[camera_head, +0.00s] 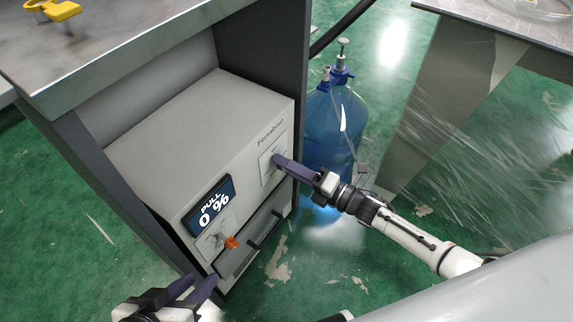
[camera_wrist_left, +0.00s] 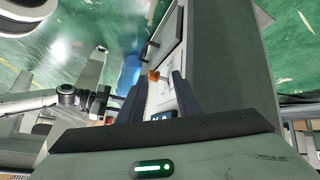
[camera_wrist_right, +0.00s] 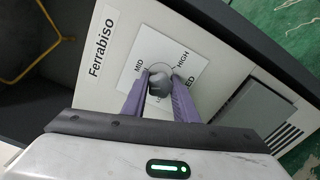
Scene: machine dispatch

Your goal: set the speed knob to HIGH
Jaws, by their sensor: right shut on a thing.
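The grey speed knob (camera_wrist_right: 159,84) sits on a white label plate (camera_wrist_right: 184,57) on the machine's front. MID and HIGH can be read around it; other lettering is partly hidden by the fingers. My right gripper (camera_wrist_right: 160,90) is shut on the knob, a purple finger on each side. I cannot tell which mark the knob points at. In the head view the right gripper (camera_head: 277,159) covers the knob. My left gripper (camera_head: 192,289) is open and empty, low in front of the machine (camera_head: 190,125); its fingers are apart in the left wrist view (camera_wrist_left: 158,100).
An orange knob (camera_head: 231,242) and a drawer with a dark handle (camera_head: 265,228) are below. A blue water bottle (camera_head: 332,130) stands right of the cabinet. A metal tabletop (camera_head: 130,35) overhangs the machine.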

